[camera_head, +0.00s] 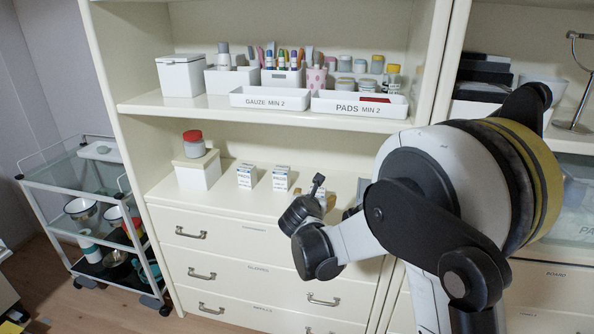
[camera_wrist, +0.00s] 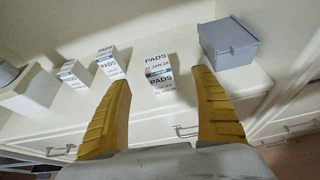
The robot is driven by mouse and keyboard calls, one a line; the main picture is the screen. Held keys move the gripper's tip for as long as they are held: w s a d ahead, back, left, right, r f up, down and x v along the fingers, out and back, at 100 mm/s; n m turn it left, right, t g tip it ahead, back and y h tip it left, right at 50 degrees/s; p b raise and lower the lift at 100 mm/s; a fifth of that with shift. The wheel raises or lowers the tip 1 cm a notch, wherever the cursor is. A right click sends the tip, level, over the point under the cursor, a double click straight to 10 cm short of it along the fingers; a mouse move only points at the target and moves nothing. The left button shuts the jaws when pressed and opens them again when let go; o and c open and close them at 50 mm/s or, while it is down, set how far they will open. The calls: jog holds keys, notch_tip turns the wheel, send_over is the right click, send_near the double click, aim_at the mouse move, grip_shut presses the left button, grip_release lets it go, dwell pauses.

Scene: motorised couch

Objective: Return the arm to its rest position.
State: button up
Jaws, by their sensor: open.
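My arm (camera_head: 435,165) reaches in from the right in the head view, bent in front of the cabinet. Its far end covers part of the counter, and the fingers are mostly hidden there. In the wrist view my gripper (camera_wrist: 162,80) is open, with two yellow ribbed fingers spread wide. Nothing is held between them. A white PADS box (camera_wrist: 158,72) stands upright on the counter beyond the fingertips, seen in the gap. Whether the fingers touch it is unclear, but a gap shows on both sides.
Two more PADS boxes (camera_wrist: 110,63) stand to the left, and a grey lidded bin (camera_wrist: 229,42) to the right. The shelf above holds a GAUZE tray (camera_head: 270,99) and a PADS tray (camera_head: 358,105). Drawers (camera_head: 215,245) lie below; a trolley (camera_head: 95,215) stands left.

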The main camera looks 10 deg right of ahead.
jog(key=s+d+r+m+g, duration=0.1)
jog(key=s+d+r+m, duration=0.15)
jog(key=s+m, duration=0.4)
jog(key=s+d+r+m+g+y, duration=0.1)
jog(key=s+d+r+m, duration=0.15)
jog(key=s+m, duration=0.35)
jog(key=s+d+r+m+g, duration=0.1)
jog(key=s+d+r+m, duration=0.2)
jog(key=s, duration=0.4)
jog(key=s+a+f+m+g+y, duration=0.1)
jog(key=s+f+m, duration=0.1)
jog(key=s+m, duration=0.6)
jog(key=s+f+m+g+y, duration=0.1)
jog(key=s+f+m, duration=0.1)
jog(key=s+m, duration=0.6)
jog(key=s, duration=0.3)
jog(key=shift+s+a+f+g+y, duration=0.25)
jog(key=shift+a+f+g+y, duration=0.05)
jog(key=shift+a+y, duration=0.1)
